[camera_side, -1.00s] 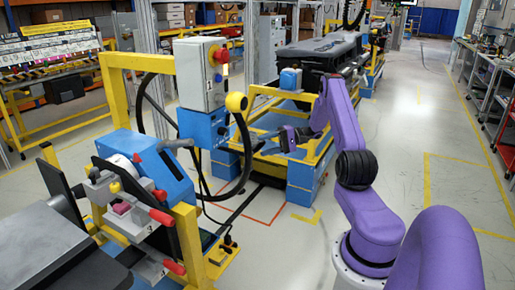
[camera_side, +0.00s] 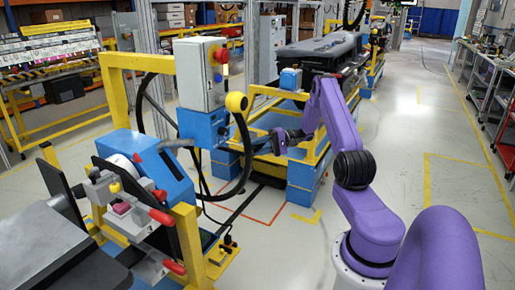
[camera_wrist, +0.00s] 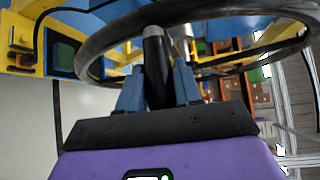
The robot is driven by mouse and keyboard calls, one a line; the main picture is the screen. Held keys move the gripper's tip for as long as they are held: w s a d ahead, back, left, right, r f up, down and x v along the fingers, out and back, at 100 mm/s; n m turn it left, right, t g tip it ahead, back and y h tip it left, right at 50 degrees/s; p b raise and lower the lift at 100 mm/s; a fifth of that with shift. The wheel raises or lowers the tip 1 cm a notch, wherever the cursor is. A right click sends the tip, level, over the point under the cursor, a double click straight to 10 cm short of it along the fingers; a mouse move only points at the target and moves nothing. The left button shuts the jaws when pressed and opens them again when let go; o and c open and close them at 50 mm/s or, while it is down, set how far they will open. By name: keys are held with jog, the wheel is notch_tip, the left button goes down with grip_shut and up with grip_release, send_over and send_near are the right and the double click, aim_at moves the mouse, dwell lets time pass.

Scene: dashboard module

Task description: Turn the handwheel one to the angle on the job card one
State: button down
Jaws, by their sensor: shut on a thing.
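The handwheel is a large black ring (camera_wrist: 90,48) across the upper part of the wrist view. In the side view, a curved black rim (camera_side: 246,155) that seems to be this wheel hangs beside the blue housing. A dark upright handle (camera_wrist: 155,60) stands at the wheel in the wrist view. My gripper (camera_wrist: 158,85) has its blue fingers on either side of this handle and is shut on it. In the side view, my gripper (camera_side: 265,137) is small and dark, just right of the rim. I cannot make out a job card or any angle marking.
A grey control box (camera_side: 202,75) with a red button stands above the blue housing (camera_side: 203,128). A yellow ball-shaped part (camera_side: 236,102) sits beside it. A yellow and blue stand (camera_side: 305,175) is behind my gripper. Open floor (camera_side: 420,130) lies to the right.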

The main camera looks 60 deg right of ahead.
jog(key=shift+m+g+h, duration=0.5)
jog(key=shift+m+g, duration=0.2)
jog(key=shift+g, duration=0.2)
jog(key=r, duration=0.5)
jog(key=w+r, duration=0.1)
jog(key=r, duration=0.1)
jog(key=shift+r, duration=0.25)
notch_tip(320, 180, up, 7)
jog(key=w, duration=0.2)
jog(key=shift+w+f, duration=0.2)
jog(key=shift+w, duration=0.2)
jog(key=c, duration=0.8)
grip_release()
jog(key=shift+c, duration=0.2)
jog(key=shift+s+d, duration=0.1)
jog(key=v, duration=1.7)
